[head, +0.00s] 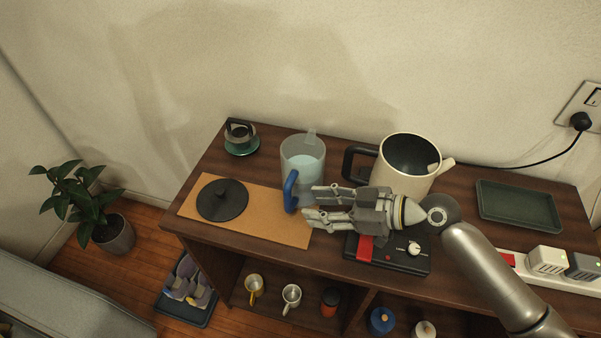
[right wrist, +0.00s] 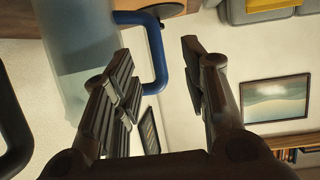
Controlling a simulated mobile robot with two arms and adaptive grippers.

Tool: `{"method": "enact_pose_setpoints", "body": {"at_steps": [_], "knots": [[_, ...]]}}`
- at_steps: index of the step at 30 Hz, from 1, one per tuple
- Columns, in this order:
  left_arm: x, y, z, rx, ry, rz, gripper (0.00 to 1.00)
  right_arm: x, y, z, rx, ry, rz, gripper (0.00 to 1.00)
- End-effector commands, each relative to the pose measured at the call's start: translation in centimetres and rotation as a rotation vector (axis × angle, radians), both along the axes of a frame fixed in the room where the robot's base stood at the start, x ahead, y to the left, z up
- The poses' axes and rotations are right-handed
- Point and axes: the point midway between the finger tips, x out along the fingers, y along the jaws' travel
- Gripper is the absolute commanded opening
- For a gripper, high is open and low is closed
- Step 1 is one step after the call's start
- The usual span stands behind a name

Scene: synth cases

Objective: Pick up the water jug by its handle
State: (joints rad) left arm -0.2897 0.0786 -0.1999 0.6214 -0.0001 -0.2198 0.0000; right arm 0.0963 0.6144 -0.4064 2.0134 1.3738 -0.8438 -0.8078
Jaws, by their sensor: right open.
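The water jug (head: 303,155) is clear, part filled with water, and stands upright on the wooden cabinet top. Its blue handle (head: 290,190) faces the front. My right gripper (head: 311,203) reaches in from the right, open and empty, with its fingertips just right of the handle. In the right wrist view the jug (right wrist: 78,60) is at upper left. The blue handle (right wrist: 159,65) shows in the gap between the two fingers there; I cannot tell how deep it sits, and no grip on it shows. My left gripper is not in view.
A cream kettle (head: 402,165) with a black handle stands behind my right gripper. A black hot plate (head: 405,262) lies below it. A cork board (head: 268,219) with a black lid (head: 222,201) lies left of the handle. A green tray (head: 518,206) and power strip (head: 520,262) are right.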

Motion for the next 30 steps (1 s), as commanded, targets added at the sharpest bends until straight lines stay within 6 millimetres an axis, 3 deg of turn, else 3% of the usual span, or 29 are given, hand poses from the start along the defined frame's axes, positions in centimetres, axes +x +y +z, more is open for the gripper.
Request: {"method": "enact_pose_setpoints", "body": {"at_steps": [1, 3, 6, 16, 21, 29, 30], "knots": [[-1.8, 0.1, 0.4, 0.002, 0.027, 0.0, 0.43, 0.4, 0.7, 0.1, 0.004, -0.001, -0.003, 0.41], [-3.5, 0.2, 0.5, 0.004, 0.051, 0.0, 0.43, 0.7, 1.5, -0.4, 0.003, 0.0, -0.003, 0.41], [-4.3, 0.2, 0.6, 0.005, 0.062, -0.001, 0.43, 1.0, 2.1, -0.7, 0.001, -0.001, -0.002, 0.41], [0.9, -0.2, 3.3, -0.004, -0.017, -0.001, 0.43, 2.5, 5.4, -0.4, 0.002, 0.001, -0.002, 0.41], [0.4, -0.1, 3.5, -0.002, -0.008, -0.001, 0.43, 3.1, 6.8, -1.6, 0.0, 0.001, -0.003, 0.41], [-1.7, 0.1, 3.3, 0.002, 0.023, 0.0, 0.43, 3.2, 7.0, -1.8, -0.002, -0.001, -0.001, 0.41], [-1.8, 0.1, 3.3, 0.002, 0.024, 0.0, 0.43, 3.2, 7.0, -1.8, -0.001, 0.0, -0.002, 0.37]]}}
